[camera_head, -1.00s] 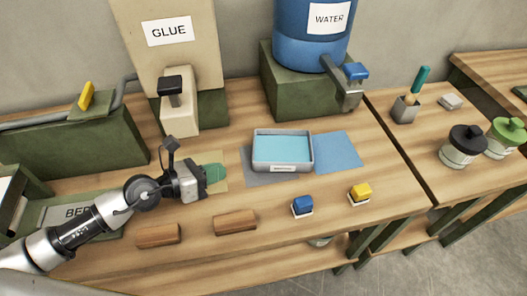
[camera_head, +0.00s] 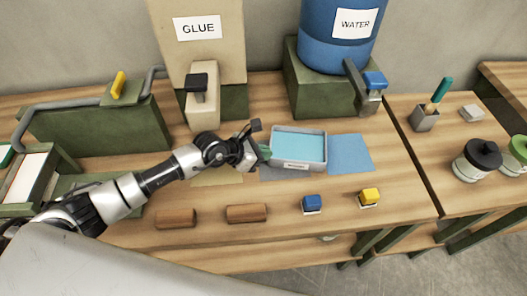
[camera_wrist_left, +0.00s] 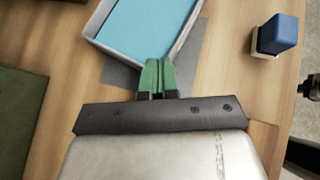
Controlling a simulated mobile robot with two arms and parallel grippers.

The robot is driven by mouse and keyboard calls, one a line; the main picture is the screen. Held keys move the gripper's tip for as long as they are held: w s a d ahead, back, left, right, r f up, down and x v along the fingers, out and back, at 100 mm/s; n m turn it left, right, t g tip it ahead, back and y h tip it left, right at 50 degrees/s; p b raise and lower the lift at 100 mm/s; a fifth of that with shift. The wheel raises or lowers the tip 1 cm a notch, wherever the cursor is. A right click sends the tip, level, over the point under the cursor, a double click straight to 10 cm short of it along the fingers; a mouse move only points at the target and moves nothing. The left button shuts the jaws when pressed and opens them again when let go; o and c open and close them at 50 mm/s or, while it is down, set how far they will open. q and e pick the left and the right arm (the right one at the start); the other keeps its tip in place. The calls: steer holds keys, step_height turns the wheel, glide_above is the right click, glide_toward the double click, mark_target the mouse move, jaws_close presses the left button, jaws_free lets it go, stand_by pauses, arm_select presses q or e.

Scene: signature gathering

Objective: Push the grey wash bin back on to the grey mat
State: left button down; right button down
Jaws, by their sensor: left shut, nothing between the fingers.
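The bin's right side meets the blue mat's left edge. In the left wrist view the bin (camera_wrist_left: 113,47) is at the top, with the grey mat (camera_wrist_left: 120,74) around its near corner. My left gripper (camera_head: 265,152) is shut and empty, its green fingertips at the bin's left side. The fingertips (camera_wrist_left: 157,64) overlap the bin's near wall; I cannot tell if they touch. My right gripper is not in view.
The blue mat (camera_head: 351,154) lies right of the bin. Blue (camera_head: 312,203) and yellow (camera_head: 369,196) stamps stand in front. Wooden blocks (camera_head: 246,213) lie near the front edge. The glue dispenser (camera_head: 202,95) and water tap (camera_head: 370,95) stand behind.

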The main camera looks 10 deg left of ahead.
arm_select(q)
steer(key=shift+f, duration=0.8)
steer(key=shift+s+a, duration=0.1)
steer(key=shift+s, duration=0.1)
steer(key=shift+f, duration=0.1)
steer(key=s+a, duration=0.2)
steer(key=a, duration=0.1)
steer(key=shift+w+d, duration=0.1)
steer(key=shift+d, duration=0.05)
stand_by(0.5)
